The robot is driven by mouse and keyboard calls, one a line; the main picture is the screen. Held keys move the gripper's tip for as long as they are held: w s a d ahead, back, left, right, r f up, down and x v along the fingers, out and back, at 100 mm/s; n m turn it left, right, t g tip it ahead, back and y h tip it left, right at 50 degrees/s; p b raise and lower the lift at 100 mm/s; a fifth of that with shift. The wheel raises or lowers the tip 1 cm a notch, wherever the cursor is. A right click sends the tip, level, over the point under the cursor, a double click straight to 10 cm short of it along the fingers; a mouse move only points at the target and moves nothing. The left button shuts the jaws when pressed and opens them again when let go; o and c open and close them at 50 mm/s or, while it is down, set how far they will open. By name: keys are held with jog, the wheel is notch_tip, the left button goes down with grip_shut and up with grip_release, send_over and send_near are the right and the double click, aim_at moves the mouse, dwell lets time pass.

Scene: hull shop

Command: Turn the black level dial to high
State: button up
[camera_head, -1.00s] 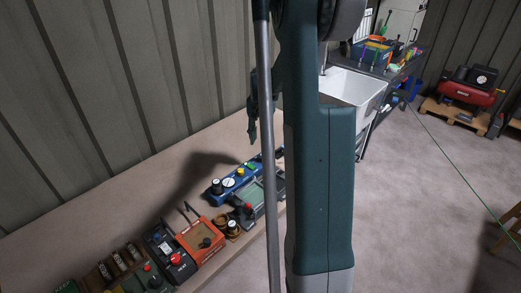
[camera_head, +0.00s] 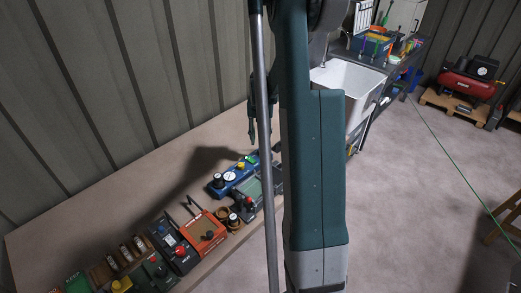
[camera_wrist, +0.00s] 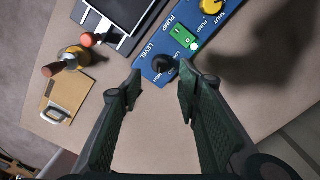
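The black level dial (camera_wrist: 164,63) stands on the blue panel (camera_wrist: 151,70) beside the printed word LEVEL in the wrist view. I cannot tell which way it points. My gripper (camera_wrist: 158,86) is open, its two dark fingers apart. The dial appears just beyond the fingertips, between them; I see no contact. In the head view my gripper (camera_head: 252,132) hangs over the far end of the blue panel (camera_head: 226,186), partly hidden by a grey pole. The level dial is hidden there behind my arm.
A green switch (camera_wrist: 184,37), a white round piece (camera_wrist: 194,46) and a yellow knob (camera_wrist: 212,6) share the panel. A grey device with a dark screen (camera_wrist: 118,12) lies beside it. An orange box (camera_head: 204,232) and other devices line the bench (camera_head: 120,212). A white sink (camera_head: 345,78) stands beyond.

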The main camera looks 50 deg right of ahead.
aim_at(260, 150)
jog(key=shift+f, duration=3.75)
jog(key=shift+c, duration=0.5)
jog(key=c, duration=0.8)
